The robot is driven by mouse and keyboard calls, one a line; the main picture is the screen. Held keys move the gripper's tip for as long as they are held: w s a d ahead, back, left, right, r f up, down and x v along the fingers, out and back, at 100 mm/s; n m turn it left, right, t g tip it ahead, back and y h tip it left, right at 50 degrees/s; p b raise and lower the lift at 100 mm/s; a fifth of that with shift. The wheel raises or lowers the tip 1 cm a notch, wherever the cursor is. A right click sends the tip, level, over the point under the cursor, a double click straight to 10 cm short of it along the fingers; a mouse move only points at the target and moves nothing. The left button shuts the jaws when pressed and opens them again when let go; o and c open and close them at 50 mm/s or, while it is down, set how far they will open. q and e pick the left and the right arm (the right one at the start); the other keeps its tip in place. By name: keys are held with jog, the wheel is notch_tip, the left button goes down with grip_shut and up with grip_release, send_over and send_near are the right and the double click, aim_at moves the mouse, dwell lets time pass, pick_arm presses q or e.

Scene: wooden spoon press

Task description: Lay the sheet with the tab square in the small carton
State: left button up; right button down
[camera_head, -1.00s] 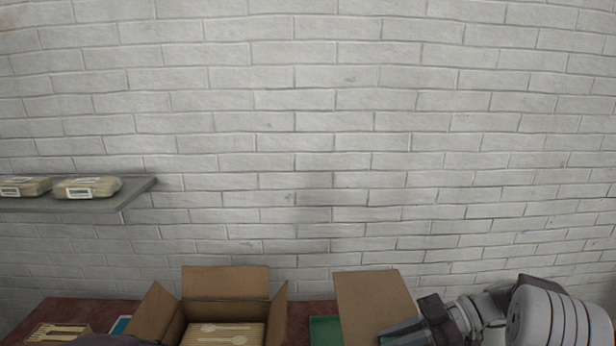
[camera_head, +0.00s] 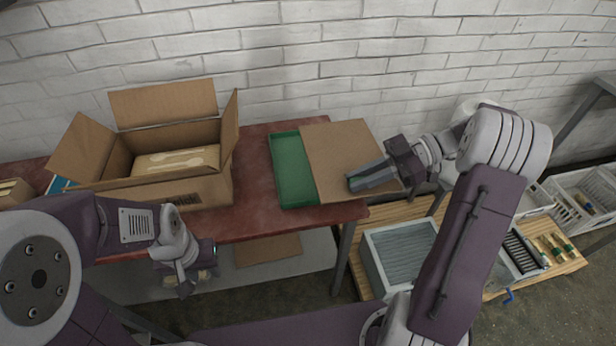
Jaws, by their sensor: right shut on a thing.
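A flat brown cardboard sheet (camera_head: 335,150) lies over the right part of a green tray (camera_head: 288,165) on the red table. I cannot make out its tab. My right gripper (camera_head: 352,182) is shut on the sheet near its front right part, with its fingers over the sheet. The open carton (camera_head: 200,192) stands on the table to the left, flaps spread. A pale pack with a spoon shape (camera_head: 175,158) fills its inside. My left gripper (camera_head: 184,288) is in front of the table, below and in front of the carton; its jaw gap is not clear.
The red table (camera_head: 262,224) has bare room between carton and tray. A brown sheet (camera_head: 268,249) lies on the shelf below. A grey crate (camera_head: 372,262) and a white crate (camera_head: 575,195) stand at the right. A blue-edged item (camera_head: 62,184) is left of the carton.

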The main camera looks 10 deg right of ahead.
jog(key=shift+r, duration=0.2)
jog(key=b, duration=0.1)
send_over(316, 193)
notch_tip(316, 193, down, 7)
notch_tip(316, 193, down, 4)
jog(key=shift+r+b, duration=0.1)
jog(key=shift+b, duration=0.8)
jog(key=c, duration=1.4)
grip_release()
